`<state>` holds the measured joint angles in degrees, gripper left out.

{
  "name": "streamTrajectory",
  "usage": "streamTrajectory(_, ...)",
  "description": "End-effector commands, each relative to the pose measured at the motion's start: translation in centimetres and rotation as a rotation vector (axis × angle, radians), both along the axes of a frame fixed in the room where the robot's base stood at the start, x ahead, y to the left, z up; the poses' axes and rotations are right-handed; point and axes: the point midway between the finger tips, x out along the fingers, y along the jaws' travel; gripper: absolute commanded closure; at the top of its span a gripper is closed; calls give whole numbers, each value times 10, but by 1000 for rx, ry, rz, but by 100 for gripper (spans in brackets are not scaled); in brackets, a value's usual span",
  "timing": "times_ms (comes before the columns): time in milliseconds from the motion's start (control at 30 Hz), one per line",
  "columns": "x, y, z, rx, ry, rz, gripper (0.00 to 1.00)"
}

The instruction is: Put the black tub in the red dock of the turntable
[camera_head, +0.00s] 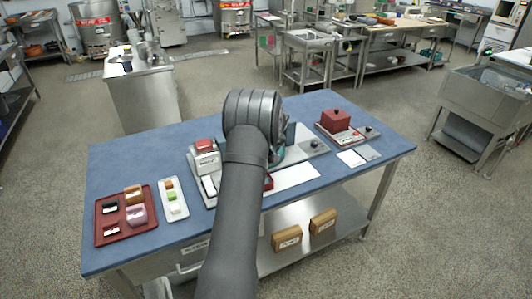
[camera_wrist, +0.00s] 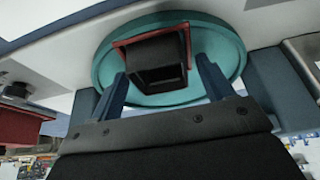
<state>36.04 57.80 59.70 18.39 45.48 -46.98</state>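In the wrist view the turntable (camera_wrist: 228,50) is a round teal disc with a red square dock (camera_wrist: 122,47) on it. The black tub (camera_wrist: 157,52), a small open box, sits at the red dock, within its red outline; I cannot tell how fully it is seated. My gripper (camera_wrist: 160,68) has its two blue fingers apart, one on each side of the tub, with small gaps visible. In the head view my arm hides the gripper, the tub and most of the turntable; only a teal edge (camera_head: 290,134) shows.
On the blue table (camera_head: 130,165), a dark red tray (camera_head: 125,235) with several small blocks and a white tray (camera_head: 173,213) lie left. A white device with a red top (camera_head: 205,146) stands left of my arm. A red box (camera_head: 336,118) stands on a base at right.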

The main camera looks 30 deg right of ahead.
Motion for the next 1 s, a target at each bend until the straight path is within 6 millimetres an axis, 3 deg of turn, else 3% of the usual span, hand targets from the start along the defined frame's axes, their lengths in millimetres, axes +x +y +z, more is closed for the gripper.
streamTrajectory(367,-2,0,9,-1,-1,0,27)
streamTrajectory(800,-34,0,87,-1,-2,0,27)
streamTrajectory(1000,-44,0,109,1,-1,0,27)
